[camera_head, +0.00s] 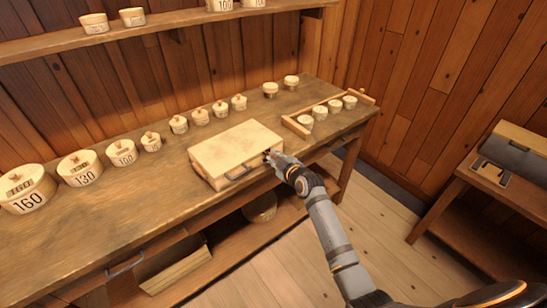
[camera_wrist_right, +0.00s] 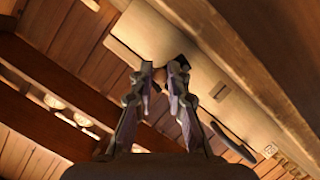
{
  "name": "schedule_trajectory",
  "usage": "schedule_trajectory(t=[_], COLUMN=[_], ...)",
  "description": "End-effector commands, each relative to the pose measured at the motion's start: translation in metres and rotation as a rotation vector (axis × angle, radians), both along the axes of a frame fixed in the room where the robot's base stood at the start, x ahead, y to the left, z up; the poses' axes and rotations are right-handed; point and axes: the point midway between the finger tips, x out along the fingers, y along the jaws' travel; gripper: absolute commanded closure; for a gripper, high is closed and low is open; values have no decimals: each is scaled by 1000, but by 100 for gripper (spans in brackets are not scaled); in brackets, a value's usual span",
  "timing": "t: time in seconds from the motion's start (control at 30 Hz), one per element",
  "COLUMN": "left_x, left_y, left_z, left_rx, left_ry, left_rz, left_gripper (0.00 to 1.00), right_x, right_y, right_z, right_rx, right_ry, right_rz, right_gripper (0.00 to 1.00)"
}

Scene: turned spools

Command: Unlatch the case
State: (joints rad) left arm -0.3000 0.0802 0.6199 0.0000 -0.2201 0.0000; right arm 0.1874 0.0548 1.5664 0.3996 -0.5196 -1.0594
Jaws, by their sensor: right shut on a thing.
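The case (camera_head: 235,148) is a pale wooden box lying on the workbench with its lid down. A dark carrying handle (camera_head: 238,174) is on its front face. My right gripper (camera_head: 270,158) is at the right end of that front face, shut on a small dark latch. In the right wrist view, the two fingers (camera_wrist_right: 166,72) close around the dark latch (camera_wrist_right: 181,61) against the pale case (camera_wrist_right: 145,32). The fingers hide part of the latch, and its exact position cannot be told. My left gripper is out of view.
Several round lidded boxes, such as the one marked 130 (camera_head: 80,168), line the workbench (camera_head: 140,205) behind and left of the case. A wooden rack (camera_head: 327,112) with small round boxes stands to the right. A side table (camera_head: 495,180) is at far right.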

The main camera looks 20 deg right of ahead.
Motion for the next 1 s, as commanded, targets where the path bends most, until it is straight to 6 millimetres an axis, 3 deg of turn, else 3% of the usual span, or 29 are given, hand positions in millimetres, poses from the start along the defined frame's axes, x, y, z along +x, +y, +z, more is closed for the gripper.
schedule_trajectory(t=[0.6,1.0], left_x=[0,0], left_y=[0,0], left_z=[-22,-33], left_rx=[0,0], left_ry=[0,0], left_rz=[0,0], left_gripper=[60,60], right_x=[6,6], right_y=[-13,-14], right_z=[-16,-20], right_rx=[487,645], right_ry=[223,295], right_rz=[-1,0], right_gripper=[100,100])
